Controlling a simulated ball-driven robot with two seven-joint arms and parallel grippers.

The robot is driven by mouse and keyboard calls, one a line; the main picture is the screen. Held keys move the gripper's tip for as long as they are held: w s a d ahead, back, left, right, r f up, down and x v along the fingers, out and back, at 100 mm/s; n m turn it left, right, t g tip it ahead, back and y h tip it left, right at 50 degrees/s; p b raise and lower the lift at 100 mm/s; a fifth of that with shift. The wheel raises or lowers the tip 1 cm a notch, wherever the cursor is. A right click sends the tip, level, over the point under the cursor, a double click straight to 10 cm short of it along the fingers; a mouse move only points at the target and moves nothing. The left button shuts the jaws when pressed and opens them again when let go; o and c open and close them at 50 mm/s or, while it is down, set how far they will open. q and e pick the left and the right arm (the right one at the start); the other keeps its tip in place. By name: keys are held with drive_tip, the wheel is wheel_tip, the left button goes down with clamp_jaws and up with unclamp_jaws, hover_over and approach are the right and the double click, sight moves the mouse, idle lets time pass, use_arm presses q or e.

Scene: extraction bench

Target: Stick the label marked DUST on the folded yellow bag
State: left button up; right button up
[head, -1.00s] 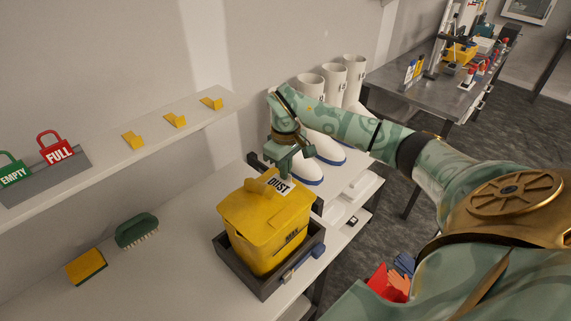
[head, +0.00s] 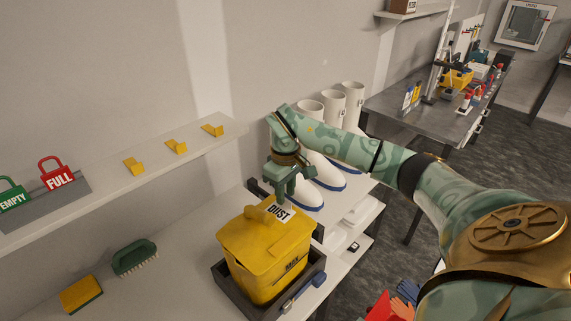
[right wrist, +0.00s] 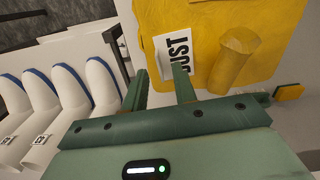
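The folded yellow bag (head: 262,262) sits upright in a dark open tray (head: 228,284) on the bench. The white label marked DUST (head: 279,211) lies on the bag's top, near its back right corner. In the right wrist view the label (right wrist: 172,52) lies against the yellow surface (right wrist: 225,18), beside a rolled yellow part. My right gripper (head: 283,199) points down just above the label. Its two fingers (right wrist: 160,82) are apart with nothing held between them, and one finger overlaps the label in that view. My left gripper is not in view.
A green brush (head: 135,258) and a yellow sponge (head: 81,294) lie left of the tray. A shelf with yellow hooks (head: 176,148) and EMPTY and FULL tags (head: 57,175) runs along the wall. White boots (head: 322,170) stand behind my right gripper. The bench front left is clear.

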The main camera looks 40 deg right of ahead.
wheel_tip(320, 180, up, 14)
drive_tip(key=shift+r, duration=0.1)
